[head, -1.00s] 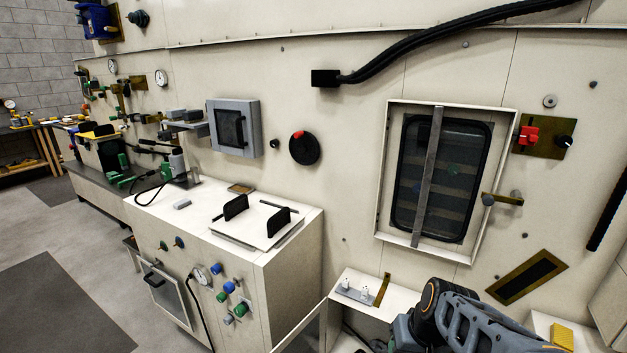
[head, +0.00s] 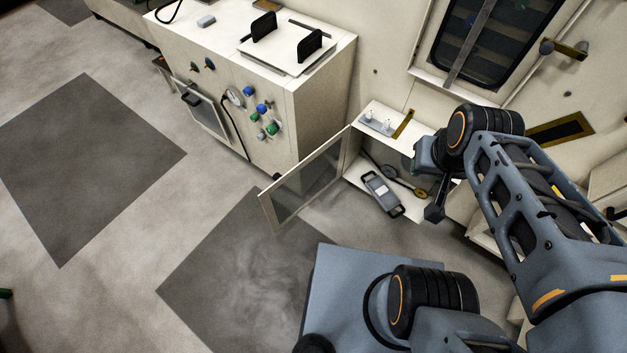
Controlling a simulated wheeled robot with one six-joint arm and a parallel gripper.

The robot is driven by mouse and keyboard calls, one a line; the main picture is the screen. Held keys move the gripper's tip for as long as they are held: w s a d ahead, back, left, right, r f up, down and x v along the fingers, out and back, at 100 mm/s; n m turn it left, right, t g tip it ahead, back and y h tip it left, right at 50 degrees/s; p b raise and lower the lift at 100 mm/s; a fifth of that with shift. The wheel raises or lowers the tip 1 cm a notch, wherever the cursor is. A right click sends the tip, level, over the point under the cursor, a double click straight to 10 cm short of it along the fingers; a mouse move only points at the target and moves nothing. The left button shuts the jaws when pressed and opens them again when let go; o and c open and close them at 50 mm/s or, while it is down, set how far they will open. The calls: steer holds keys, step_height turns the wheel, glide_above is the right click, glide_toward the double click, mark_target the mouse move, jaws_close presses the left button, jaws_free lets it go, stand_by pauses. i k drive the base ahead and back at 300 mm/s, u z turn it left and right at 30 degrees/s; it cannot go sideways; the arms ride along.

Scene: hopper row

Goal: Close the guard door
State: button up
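A pale framed door with a clear panel (head: 308,182) stands swung open in the head view. Its right edge meets the left side of a low open cabinet (head: 352,176), and its free edge points down-left over the floor. I take it to be the guard door. My gripper (head: 435,208) is in front of the cabinet's right part, to the right of the door and apart from it. Only a dark tip of it shows below my wrist. Its finger opening is hidden, and I see nothing held.
Inside the cabinet lie a grey handled case (head: 383,193) and a yellow round item (head: 420,193). A white bench (head: 325,95) with knobs and a second small window panel (head: 202,108) stands left. The floor left of the open door is clear.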

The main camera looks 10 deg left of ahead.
mark_target(294, 191)
steer(key=z, duration=3.25)
steer(key=k, duration=2.4)
steer(key=u, duration=3.25)
steer(key=k, duration=0.3)
steer(key=u, duration=0.35)
steer(key=i, duration=0.4)
